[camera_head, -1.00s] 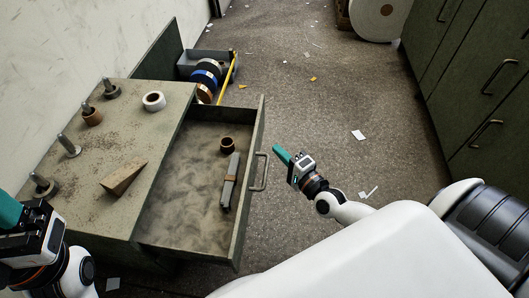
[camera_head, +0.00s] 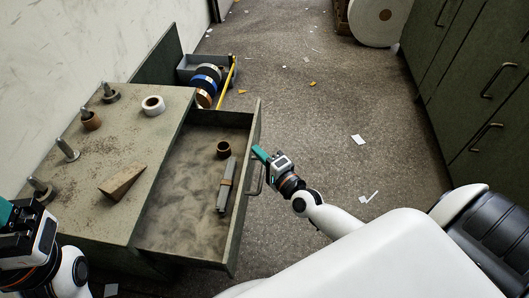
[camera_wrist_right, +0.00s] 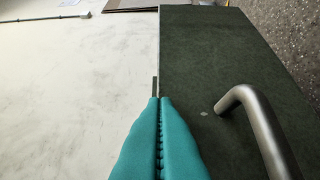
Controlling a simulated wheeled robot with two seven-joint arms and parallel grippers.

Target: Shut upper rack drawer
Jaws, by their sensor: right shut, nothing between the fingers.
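The upper rack drawer (camera_head: 190,205) is pulled out to the right of the rack (camera_head: 140,120) in the head view. It holds a brown ring (camera_head: 223,149) and a grey bar with a brown band (camera_head: 227,185). My right gripper (camera_head: 259,153) is shut and empty at the drawer front, close to the metal handle (camera_head: 256,177). In the right wrist view its teal fingers (camera_wrist_right: 160,105) are together in front of the dark green drawer front (camera_wrist_right: 215,60), with the handle (camera_wrist_right: 255,125) to their right. I cannot tell whether they touch. My left gripper (camera_head: 8,212) is at the lower left, its fingertips cut off.
The rack top bears several metal pegs, a white roll (camera_head: 153,105) and a wooden wedge (camera_head: 122,182). Behind the drawer, a tray (camera_head: 190,62) holds several coloured rolls. Green cabinets (camera_head: 480,80) stand at the right. The floor between has paper scraps.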

